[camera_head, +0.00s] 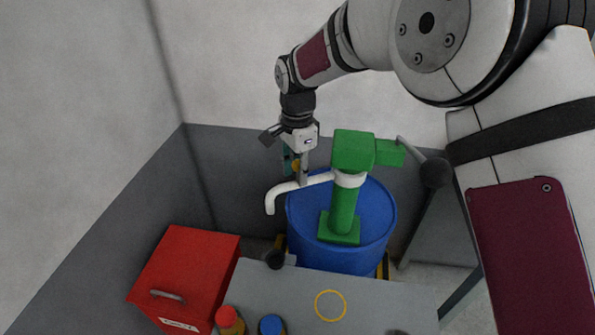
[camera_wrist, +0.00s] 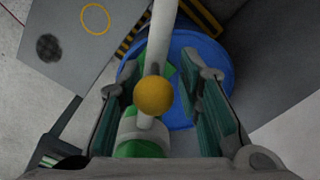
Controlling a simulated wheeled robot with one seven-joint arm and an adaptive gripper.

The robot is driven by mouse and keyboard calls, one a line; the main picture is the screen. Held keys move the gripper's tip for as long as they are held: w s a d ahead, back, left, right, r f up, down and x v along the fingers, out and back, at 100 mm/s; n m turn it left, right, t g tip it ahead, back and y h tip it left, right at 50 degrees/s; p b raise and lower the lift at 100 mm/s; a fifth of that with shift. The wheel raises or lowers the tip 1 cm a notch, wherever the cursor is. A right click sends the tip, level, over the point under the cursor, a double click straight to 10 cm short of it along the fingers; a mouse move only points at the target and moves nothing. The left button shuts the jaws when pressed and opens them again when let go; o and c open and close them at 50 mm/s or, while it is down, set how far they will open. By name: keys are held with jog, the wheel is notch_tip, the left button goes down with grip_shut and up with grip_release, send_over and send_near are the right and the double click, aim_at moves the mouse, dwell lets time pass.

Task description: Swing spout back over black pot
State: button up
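A green hand pump (camera_head: 345,200) stands on a blue drum (camera_head: 370,225). Its white spout (camera_head: 285,188) reaches left from the pump and bends down past the drum's left edge. A yellow ball knob (camera_wrist: 153,96) sits on the spout. My gripper (camera_head: 292,165) is above the spout, close to the pump. In the wrist view my gripper (camera_wrist: 162,82) is open, with one finger on each side of the spout and knob. Gaps show beside the knob. A dark round thing (camera_head: 398,332) is cut off at the bottom edge; I cannot tell whether it is the black pot.
A grey table (camera_head: 370,295) in front carries a yellow ring (camera_head: 331,305). A red box (camera_head: 190,265) is left; walls close the back and left.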

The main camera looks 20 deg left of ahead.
notch_tip(320, 180, up, 12)
jog(key=shift+f, duration=0.1)
dwell(0.6)
jog(key=shift+d, duration=0.1)
dwell(0.3)
jog(key=s+d+r+n+t, duration=0.15)
jog(key=d+r, duration=0.45)
jog(key=d, duration=0.7)
jog(key=s+d+r+n+t, duration=0.1)
jog(key=s+d+r+n, duration=0.15)
jog(key=d+r, duration=0.65)
jog(key=s+d+f+n+t, duration=0.1)
jog(key=s+d+f, duration=0.2)
jog(key=s+d, duration=0.6)
jog(key=s+d+f+n+t, duration=0.1)
jog(key=s+d+f, duration=0.3)
jog(key=s+d, duration=0.6)
jog(key=shift+s+d+f+n, duration=0.25)
jog(key=shift+d+n, duration=0.25)
jog(key=shift+d, duration=0.45)
jog(key=shift+a, duration=0.1)
